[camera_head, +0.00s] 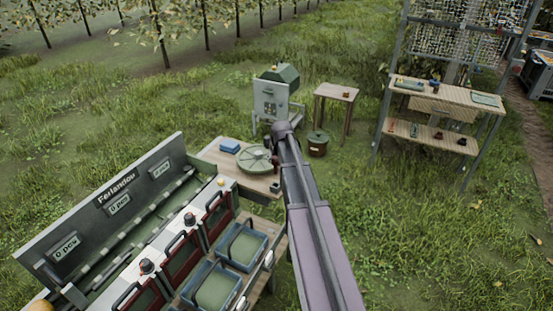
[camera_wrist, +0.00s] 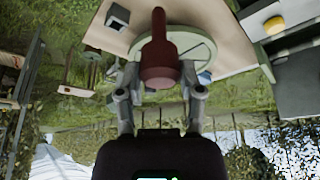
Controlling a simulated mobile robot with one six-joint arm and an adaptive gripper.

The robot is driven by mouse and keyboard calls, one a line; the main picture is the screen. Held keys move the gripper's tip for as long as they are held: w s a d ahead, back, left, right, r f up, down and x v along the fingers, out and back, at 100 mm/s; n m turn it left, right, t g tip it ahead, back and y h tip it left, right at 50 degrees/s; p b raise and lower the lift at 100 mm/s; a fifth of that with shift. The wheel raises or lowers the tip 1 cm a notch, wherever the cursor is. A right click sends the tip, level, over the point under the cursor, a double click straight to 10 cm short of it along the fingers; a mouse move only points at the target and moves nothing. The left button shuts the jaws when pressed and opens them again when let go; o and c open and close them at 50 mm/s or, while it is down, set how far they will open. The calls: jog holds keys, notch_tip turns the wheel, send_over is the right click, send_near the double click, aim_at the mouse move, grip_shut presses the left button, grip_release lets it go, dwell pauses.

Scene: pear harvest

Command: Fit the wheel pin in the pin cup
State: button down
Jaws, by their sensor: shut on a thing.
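My gripper (camera_wrist: 160,84) is shut on a dark red wheel pin (camera_wrist: 158,48) with a wide base and a narrower stem. In the wrist view the pin lies in front of the pale green wheel (camera_wrist: 205,46); I cannot tell whether they touch. In the head view the wheel (camera_head: 252,158) lies flat on the wooden table, just left of my gripper (camera_head: 275,158). A small dark grey block (camera_head: 276,187), perhaps the pin cup, stands at the table's front right; the wrist view shows it too (camera_wrist: 117,16). Its opening is unclear.
A blue box (camera_head: 229,146) lies at the table's back left. The sorting line (camera_head: 115,195) with blue crates (camera_head: 243,245) is at front left. Grass lies right.

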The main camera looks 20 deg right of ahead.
jog(key=shift+f, duration=0.15)
jog(key=shift+f+b, duration=2.25)
jog(key=shift+b, duration=0.15)
jog(key=shift+f+b, duration=2.5)
dwell(1.4)
jog(key=shift+c, duration=0.8)
grip_release()
jog(key=shift+o, duration=0.8)
jog(key=shift+r, duration=0.1)
